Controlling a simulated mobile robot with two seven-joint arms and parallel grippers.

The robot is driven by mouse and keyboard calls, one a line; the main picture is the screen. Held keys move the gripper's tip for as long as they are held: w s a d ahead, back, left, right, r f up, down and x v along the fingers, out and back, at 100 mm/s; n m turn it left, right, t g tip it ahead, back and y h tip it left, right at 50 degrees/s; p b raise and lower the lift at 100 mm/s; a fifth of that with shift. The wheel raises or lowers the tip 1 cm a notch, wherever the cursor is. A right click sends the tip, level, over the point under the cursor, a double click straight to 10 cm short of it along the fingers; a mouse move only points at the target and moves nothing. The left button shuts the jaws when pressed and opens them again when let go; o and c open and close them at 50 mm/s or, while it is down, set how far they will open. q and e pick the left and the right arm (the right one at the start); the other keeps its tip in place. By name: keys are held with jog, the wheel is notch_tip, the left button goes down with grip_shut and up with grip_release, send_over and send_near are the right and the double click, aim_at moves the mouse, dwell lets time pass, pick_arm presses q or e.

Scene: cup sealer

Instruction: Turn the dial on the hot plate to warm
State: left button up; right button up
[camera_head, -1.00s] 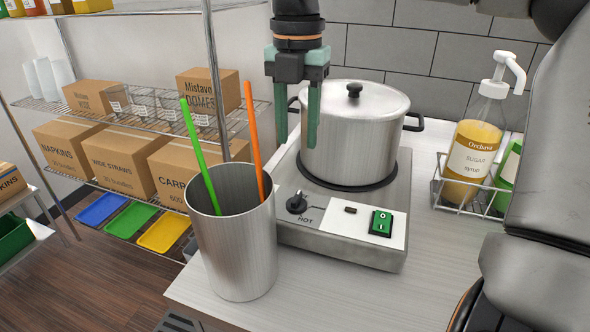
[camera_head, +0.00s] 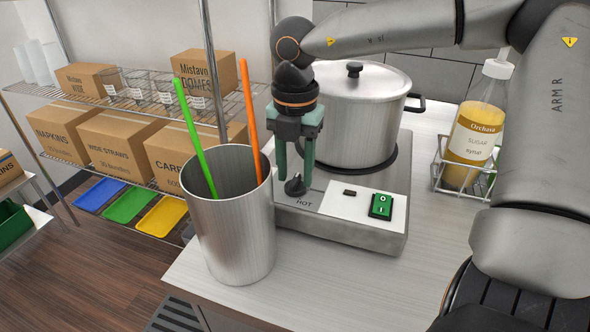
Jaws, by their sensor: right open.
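The hot plate (camera_head: 345,236) is a silver box on the counter with a lidded steel pot (camera_head: 362,125) on its burner. Its black dial (camera_head: 295,186) is on the front panel at the left, above the word HOT. A green rocker switch (camera_head: 381,206) is at the panel's right. My right gripper (camera_head: 295,180) points down at the dial, with its two green fingers apart, one on each side of the dial in the picture. I cannot tell whether the fingers touch it. My left gripper is not in view.
A steel cup (camera_head: 232,225) with a green straw (camera_head: 195,138) and an orange straw (camera_head: 250,120) stands close to the left of the hot plate. A wire caddy (camera_head: 452,183) with a syrup bottle (camera_head: 472,135) is at the right. The counter in front is clear.

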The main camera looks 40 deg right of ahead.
jog(key=shift+f, duration=0.2)
grip_shut()
dwell(0.3)
